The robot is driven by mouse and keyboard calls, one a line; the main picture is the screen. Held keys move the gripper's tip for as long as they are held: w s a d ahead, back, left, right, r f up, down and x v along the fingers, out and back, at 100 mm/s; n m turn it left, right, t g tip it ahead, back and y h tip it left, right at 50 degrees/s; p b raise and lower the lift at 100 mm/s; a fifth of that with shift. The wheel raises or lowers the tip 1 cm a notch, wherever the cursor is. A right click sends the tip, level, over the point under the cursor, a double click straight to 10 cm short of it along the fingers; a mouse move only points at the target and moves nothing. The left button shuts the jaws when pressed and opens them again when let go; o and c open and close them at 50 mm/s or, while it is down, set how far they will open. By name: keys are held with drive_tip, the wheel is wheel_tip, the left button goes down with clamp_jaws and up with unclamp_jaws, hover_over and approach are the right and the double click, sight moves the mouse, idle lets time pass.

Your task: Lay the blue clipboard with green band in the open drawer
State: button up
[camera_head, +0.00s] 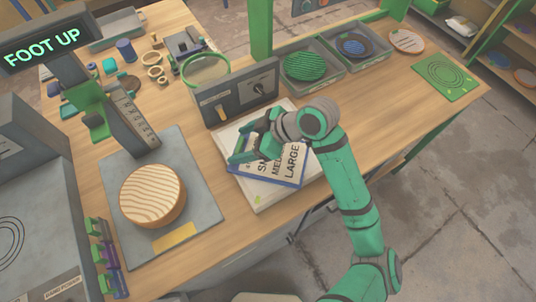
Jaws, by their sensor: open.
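The blue clipboard (291,167) lies tilted across a pale flat board on the wooden bench. Its white sheet reads SMALL, MEDIUM and LARGE, partly covered, and a blue edge shows around it. I cannot make out its green band apart from my green gripper. My gripper (244,148) is open over the clipboard's upper left part; I cannot tell whether it touches it. An open drawer cannot be clearly seen; only dark shapes and a handle show below the bench's front edge, partly behind my arm.
The pale board (262,201) reaches the bench's front edge. A grey control box (236,93) stands behind it. To the left is a press base (178,232) with a round wooden block (152,195). Two grey trays (303,67) and a green plate (444,77) are at the right.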

drive_tip(key=shift+c, duration=0.4)
drive_tip(key=c, duration=1.3)
